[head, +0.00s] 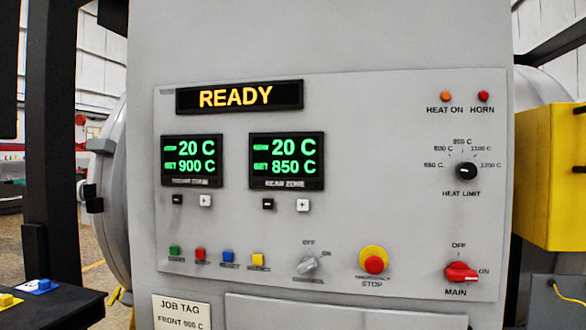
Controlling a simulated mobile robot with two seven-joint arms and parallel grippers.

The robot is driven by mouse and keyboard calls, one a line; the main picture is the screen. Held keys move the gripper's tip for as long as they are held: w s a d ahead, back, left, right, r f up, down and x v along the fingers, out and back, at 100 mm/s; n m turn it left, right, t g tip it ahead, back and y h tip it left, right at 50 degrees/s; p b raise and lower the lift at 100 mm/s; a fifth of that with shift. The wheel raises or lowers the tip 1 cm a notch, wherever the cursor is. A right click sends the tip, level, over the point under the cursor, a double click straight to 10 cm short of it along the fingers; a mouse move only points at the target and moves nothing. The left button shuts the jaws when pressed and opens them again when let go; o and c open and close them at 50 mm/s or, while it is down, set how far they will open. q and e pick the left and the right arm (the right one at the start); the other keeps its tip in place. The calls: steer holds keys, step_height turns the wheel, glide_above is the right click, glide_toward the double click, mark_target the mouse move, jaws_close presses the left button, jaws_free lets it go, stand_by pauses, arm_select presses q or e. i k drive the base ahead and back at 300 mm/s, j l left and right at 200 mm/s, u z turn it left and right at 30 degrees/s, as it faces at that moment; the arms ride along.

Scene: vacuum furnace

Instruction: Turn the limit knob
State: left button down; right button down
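The limit knob (466,170) is a small round black knob on the right of the grey control panel, above the label HEAT LIMIT. An arc of temperature marks runs around its top, from a low value at the left to about 1250 C at the right. Its pointer is too small to tell which mark it faces. Nothing covers the knob. Neither of my grippers is in view.
The panel (350,225) also carries a READY display (240,96), two zone displays reading 20 C, a yellow-and-red stop button (373,260) and a red MAIN switch (461,272). A yellow box (549,180) stands at the right. A job tag (181,312) hangs below.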

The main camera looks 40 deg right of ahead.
mark_target(466, 170)
steer(key=z, duration=2.1)
